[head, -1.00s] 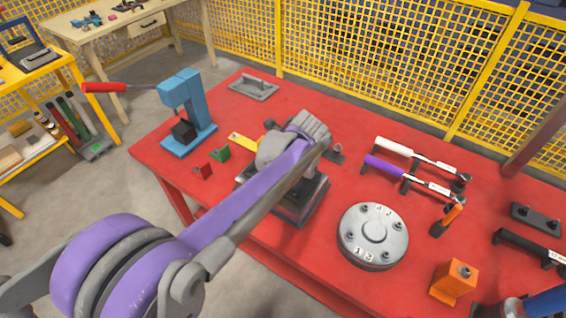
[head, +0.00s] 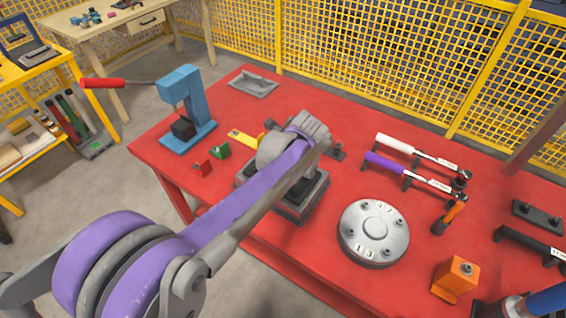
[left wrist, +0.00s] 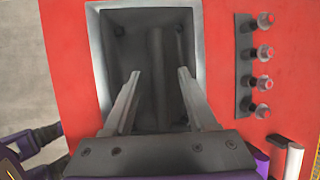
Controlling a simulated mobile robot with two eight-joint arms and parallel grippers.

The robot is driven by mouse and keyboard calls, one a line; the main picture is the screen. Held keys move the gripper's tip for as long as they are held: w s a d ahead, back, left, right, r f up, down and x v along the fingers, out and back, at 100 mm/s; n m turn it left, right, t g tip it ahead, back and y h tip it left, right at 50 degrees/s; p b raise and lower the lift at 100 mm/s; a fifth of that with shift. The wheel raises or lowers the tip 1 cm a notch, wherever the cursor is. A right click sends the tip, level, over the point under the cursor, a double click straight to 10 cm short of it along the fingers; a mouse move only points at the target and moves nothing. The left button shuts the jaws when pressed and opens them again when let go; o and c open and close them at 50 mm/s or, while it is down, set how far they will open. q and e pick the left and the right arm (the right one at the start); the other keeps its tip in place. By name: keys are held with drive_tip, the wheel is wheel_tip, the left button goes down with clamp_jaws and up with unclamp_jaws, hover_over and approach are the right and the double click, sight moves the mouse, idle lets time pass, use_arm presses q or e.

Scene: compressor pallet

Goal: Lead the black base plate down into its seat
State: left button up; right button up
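The black base plate (left wrist: 125,45) is a dark rectangle inside a light grey frame, its seat (left wrist: 97,50). It has a raised upright bar (left wrist: 157,70) in its middle. In the head view the dark plate (head: 290,199) and the grey seat (head: 318,188) are partly covered by my left arm. My left gripper (left wrist: 159,75) points down over the plate. Its two fingers stand apart, one on each side of the bar, with a visible gap to it. In the head view my left gripper's fingers are hidden behind its wrist. My right gripper is in neither view.
A round grey numbered disc (head: 373,232) lies right of the seat. A strip with bolts (left wrist: 246,65) lies beside the seat.

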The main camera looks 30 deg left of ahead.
use_arm(q)
drive_tip(key=p+v, duration=0.1)
drive_tip(key=v, duration=0.9)
drive_tip(key=shift+d+r, duration=0.2)
drive_tip(key=shift+r, duration=0.15)
drive_tip(key=shift+s, duration=0.1)
drive_tip(key=s+d+f+n+t+h+p, duration=0.1)
drive_tip(key=s+d+f+n+h+p, duration=0.1)
drive_tip(key=s+n, duration=0.7)
drive_tip(key=s+d+f+n+t+h+p, duration=0.1)
drive_tip(key=s+d+f+n+h+p, duration=0.1)
drive_tip(key=s+n, duration=0.7)
wheel_tip(320, 180, down, 3)
drive_tip(key=shift+s+d+f+t+p, duration=0.15)
drive_tip(key=shift+s+d+t+p, duration=0.3)
drive_tip(key=shift+d, duration=0.55)
